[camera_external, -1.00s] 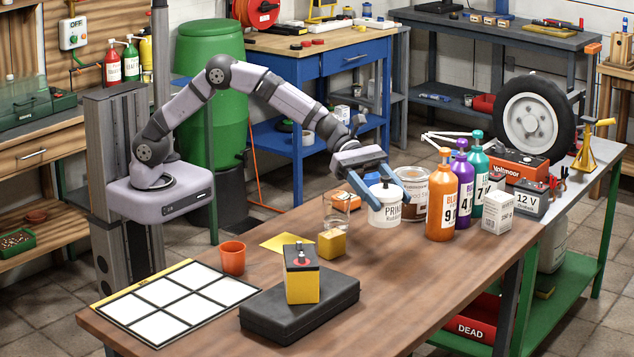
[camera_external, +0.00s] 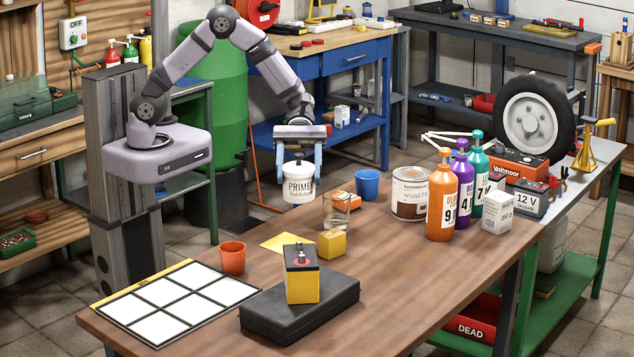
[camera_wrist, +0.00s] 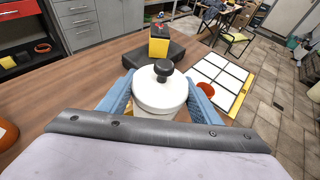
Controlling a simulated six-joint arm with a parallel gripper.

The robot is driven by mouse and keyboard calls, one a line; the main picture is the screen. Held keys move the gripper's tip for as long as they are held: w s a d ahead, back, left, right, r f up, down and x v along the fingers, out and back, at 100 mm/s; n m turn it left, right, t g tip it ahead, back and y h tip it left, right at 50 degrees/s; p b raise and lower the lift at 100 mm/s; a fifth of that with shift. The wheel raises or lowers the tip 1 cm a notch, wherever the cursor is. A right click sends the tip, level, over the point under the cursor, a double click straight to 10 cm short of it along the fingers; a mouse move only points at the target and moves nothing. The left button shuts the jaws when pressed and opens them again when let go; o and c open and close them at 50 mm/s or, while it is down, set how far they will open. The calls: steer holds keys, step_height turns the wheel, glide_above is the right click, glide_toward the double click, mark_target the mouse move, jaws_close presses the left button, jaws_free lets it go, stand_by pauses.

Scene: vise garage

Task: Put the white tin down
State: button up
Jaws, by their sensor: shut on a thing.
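The white tin (camera_external: 299,188), with a dark "PRIMER" label on its side, is held upright in my gripper (camera_external: 299,172). The blue fingers are shut on it from both sides, and it hangs in the air at the far edge of the wooden table (camera_external: 400,290). In the wrist view the white tin (camera_wrist: 160,95) sits between the two blue fingers, with a black knob on its lid. Its underside is hidden in the wrist view.
A glass jar (camera_external: 336,210), orange box (camera_external: 341,199), blue cup (camera_external: 367,184) and wood-finish can (camera_external: 409,193) stand right of the tin. A yellow sheet (camera_external: 288,242), yellow block (camera_external: 332,243), orange cup (camera_external: 232,258) and white-celled grid (camera_external: 178,302) lie nearer. The grid is empty.

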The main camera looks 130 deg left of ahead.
steer(key=s+d+r+m+g+h+p, duration=0.1)
steer(key=s+d+r+p, duration=0.15)
steer(key=s, duration=0.25)
step_height(320, 180, down, 11)
stand_by(0.7)
steer(key=shift+f+p, duration=0.6)
steer(key=shift+f, duration=1.45)
steer(key=shift+f, duration=0.1)
steer(key=shift+f, duration=0.1)
steer(key=o, duration=1.4)
steer(key=shift+s, duration=0.1)
steer(key=shift+o, duration=0.2)
